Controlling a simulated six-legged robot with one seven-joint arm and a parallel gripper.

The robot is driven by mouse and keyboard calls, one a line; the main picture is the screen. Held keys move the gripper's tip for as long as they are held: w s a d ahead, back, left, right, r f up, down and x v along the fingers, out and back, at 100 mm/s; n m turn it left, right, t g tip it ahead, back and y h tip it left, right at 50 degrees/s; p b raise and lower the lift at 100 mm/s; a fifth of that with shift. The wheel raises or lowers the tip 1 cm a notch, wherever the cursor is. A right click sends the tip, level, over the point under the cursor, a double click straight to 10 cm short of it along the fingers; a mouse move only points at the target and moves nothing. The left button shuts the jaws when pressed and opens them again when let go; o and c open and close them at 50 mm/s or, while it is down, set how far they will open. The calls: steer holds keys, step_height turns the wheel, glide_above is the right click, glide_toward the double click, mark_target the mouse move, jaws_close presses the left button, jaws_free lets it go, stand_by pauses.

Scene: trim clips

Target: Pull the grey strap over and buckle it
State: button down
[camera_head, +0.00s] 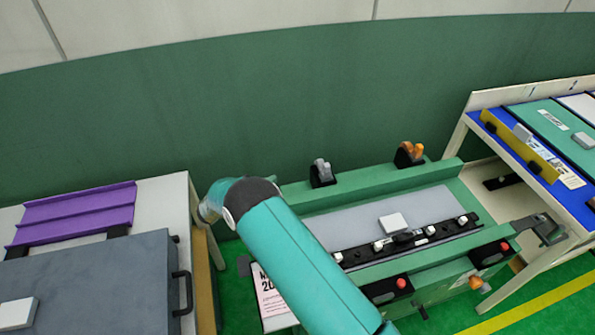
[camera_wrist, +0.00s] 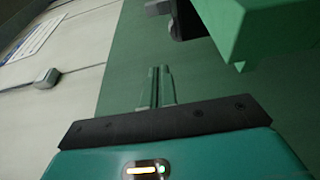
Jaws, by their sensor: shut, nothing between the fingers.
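A small grey piece in a black holder, which looks like the grey strap's end (camera_head: 322,170), stands on the back rail of the green fixture (camera_head: 352,184). Two black blocks with red buttons, which look like buckles, sit on the front rail: the left one (camera_head: 388,290) and the right one (camera_head: 490,254). My gripper (camera_wrist: 161,72) is shut and empty in the wrist view, its two fingers side by side before a green surface. A green beam with a black part is at upper right there. In the head view my arm hides the gripper.
An orange piece (camera_head: 408,153) stands on the back rail. A black strip with white clips (camera_head: 410,240) lies across the fixture's grey plate. A grey case (camera_head: 95,285) and purple panel (camera_head: 75,214) are at left. A blue-topped table (camera_head: 535,150) is at right.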

steer(key=x, duration=1.8)
steer(key=shift+w+d+f, duration=0.1)
steer(key=shift+w+d, duration=0.05)
steer(key=shift+w, duration=0.15)
steer(key=shift+s+d, duration=0.1)
steer(key=shift+d, duration=0.1)
steer(key=shift+s+d, duration=0.1)
steer(key=shift+s, duration=0.9)
steer(key=shift+s+d, duration=0.2)
steer(key=shift+s, duration=0.5)
steer(key=shift+s, duration=0.25)
